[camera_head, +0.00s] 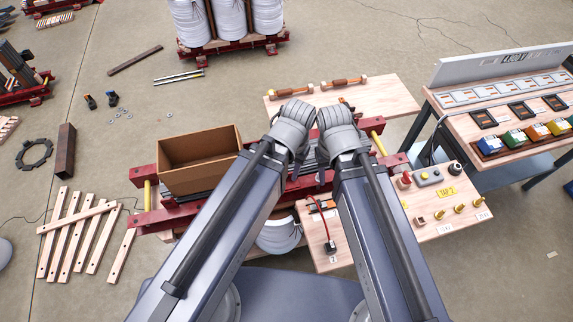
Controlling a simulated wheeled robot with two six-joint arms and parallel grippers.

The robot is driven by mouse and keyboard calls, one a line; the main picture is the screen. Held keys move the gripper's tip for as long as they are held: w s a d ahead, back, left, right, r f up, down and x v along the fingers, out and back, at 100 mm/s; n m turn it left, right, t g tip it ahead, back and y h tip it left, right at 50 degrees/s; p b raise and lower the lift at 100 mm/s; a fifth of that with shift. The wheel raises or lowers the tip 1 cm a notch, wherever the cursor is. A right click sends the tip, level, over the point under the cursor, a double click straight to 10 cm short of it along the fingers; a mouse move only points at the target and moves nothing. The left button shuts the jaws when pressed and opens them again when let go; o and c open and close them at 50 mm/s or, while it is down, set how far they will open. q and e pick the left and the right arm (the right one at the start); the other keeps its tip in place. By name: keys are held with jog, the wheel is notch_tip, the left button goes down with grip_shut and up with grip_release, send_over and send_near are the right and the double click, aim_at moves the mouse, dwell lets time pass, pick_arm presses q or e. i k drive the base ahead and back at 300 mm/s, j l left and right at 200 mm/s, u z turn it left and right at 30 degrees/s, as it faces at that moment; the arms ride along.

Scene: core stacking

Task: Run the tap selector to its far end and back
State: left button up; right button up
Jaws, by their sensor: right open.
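A pale wooden board with a yellow "TAP 2" label (446,192) stands right of centre, partly behind my right arm. It carries a red knob (405,179), a grey control box (428,175) and several brass posts (460,208). Which part is the tap selector I cannot tell. A small red-and-black fitting (330,246) sits on the board's left part, between my arms. My two arms reach forward, their grey joints close together at the centre. My right gripper is open, but mostly hidden behind my right arm. My left gripper is hidden by its arm.
An open cardboard box (200,160) stands on the red frame (152,216) at left. A pale table (385,98) with wooden-handled parts lies beyond my arms. A workbench (510,115) with coloured bins is at right. Wooden slats (75,235) lie on the floor at left.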

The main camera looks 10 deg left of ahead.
aim_at(321, 205)
jog(key=k+l+u, duration=0.1)
jog(key=k+u, duration=0.55)
jog(key=k, duration=0.25)
